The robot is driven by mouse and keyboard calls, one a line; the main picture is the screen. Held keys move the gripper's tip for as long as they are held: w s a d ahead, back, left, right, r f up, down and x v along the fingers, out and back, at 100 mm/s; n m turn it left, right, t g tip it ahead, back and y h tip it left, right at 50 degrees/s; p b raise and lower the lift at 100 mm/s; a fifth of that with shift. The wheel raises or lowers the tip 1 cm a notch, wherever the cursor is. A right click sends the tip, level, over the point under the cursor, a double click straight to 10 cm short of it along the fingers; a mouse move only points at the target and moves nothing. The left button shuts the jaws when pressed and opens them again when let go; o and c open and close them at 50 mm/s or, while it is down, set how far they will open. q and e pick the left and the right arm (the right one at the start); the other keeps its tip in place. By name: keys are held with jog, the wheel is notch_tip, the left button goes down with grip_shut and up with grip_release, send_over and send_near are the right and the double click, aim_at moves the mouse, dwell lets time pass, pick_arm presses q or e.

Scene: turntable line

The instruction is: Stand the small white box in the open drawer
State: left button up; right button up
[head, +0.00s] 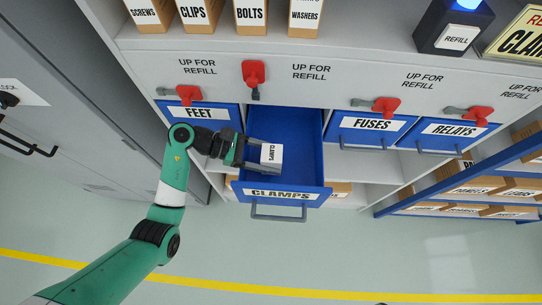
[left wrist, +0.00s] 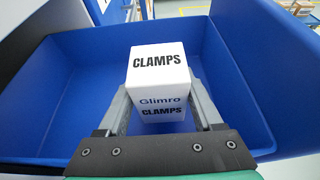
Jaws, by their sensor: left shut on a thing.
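The small white box (head: 271,154) bears the word CLAMPS. My left gripper (head: 258,152) is shut on it, inside the outline of the open blue drawer (head: 305,150) labelled CLAMPS. In the left wrist view the white box (left wrist: 158,75) sits between the two fingers of the left gripper (left wrist: 160,105), with "Glimro" and CLAMPS on its near face. The blue drawer walls (left wrist: 235,85) surround it there. I cannot tell whether the box's underside touches the drawer floor. My right gripper is not in view.
Closed blue drawers labelled FEET (head: 195,113), FUSES (head: 372,125) and RELAYS (head: 453,131) flank the open one. Red levers (head: 253,73) hang above. Cardboard boxes (head: 250,15) stand on the upper shelf. A blue-railed rack (head: 470,175) is at right. The floor in front is clear.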

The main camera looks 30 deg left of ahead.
pick_arm(q)
jog(key=shift+f+b, duration=0.35)
jog(key=shift+f, duration=0.15)
jog(key=o, duration=1.5)
jog(key=shift+r+p, duration=1)
jog(key=shift+p, duration=0.05)
jog(key=v, duration=0.8)
jog(key=b+v, duration=0.1)
jog(key=v, duration=0.2)
jog(key=shift+s+a+f, duration=0.25)
jog(key=shift+a, duration=0.25)
